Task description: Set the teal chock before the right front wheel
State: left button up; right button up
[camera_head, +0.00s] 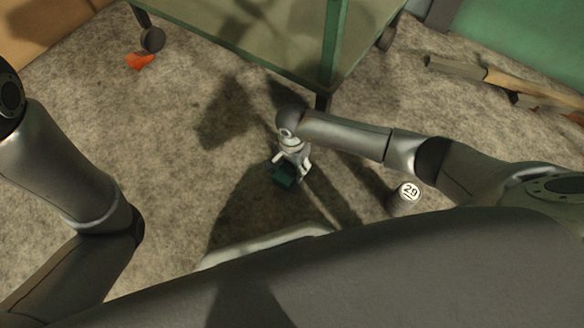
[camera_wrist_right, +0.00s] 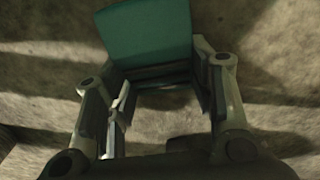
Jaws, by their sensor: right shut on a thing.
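The teal chock (camera_head: 284,174) is a small dark block in the head view. It fills the upper middle of the right wrist view (camera_wrist_right: 148,36). My right gripper (camera_head: 291,164) is shut on it, with a finger on each side in the wrist view (camera_wrist_right: 160,88). Whether the chock touches the floor is unclear. The cart (camera_head: 262,27) stands at the top, with a front left wheel (camera_head: 152,39) in view.
An orange wedge (camera_head: 139,61) lies by the left wheel. A grey cylinder marked 29 (camera_head: 408,192) stands under my right arm. Wooden bars (camera_head: 500,78) lie at the right. Speckled floor is clear between the left wheel and my right gripper.

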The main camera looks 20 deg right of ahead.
jog(key=shift+w+r, duration=0.1)
jog(key=shift+f, duration=0.2)
jog(key=o, duration=1.1)
